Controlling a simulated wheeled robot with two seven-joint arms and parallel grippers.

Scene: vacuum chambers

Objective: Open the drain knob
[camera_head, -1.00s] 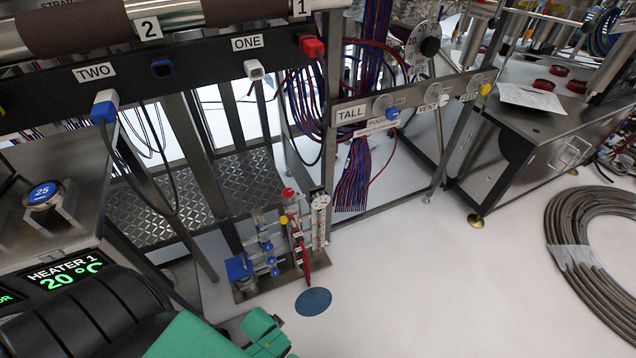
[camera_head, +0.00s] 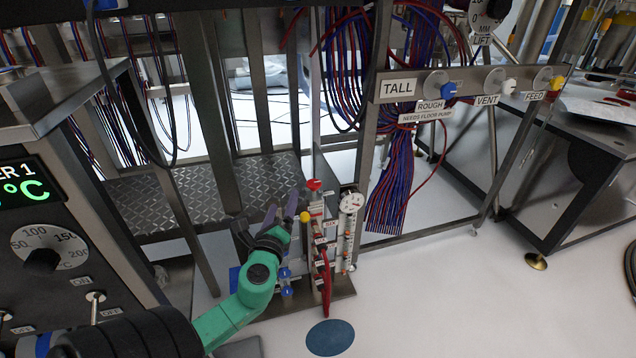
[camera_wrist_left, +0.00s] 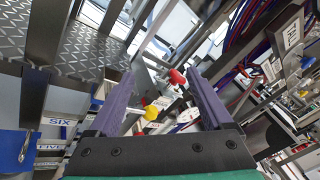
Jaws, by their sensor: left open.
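A small valve stand (camera_head: 330,245) with a round gauge (camera_head: 351,203) stands on the floor. It carries a red knob (camera_head: 314,185) on top, a yellow knob (camera_head: 305,216) below and blue knobs (camera_head: 286,291) lower down. I cannot read a drain label on any knob. My left gripper (camera_head: 281,208) is open just left of the red and yellow knobs, its purple fingers pointing up. In the left wrist view the red knob (camera_wrist_left: 177,77) and yellow knob (camera_wrist_left: 151,113) show between the open fingers (camera_wrist_left: 159,73), with no clear contact. My arm hides the stand's left part. My right gripper is out of view.
A panel labelled TALL, ROUGH, VENT and FEED (camera_head: 470,95) and hanging wire bundles (camera_head: 398,175) are behind right. A heater box (camera_head: 45,240) stands left. Metal frame posts rise behind the stand. The white floor (camera_head: 430,310) right of it is clear, beside a blue disc (camera_head: 330,338).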

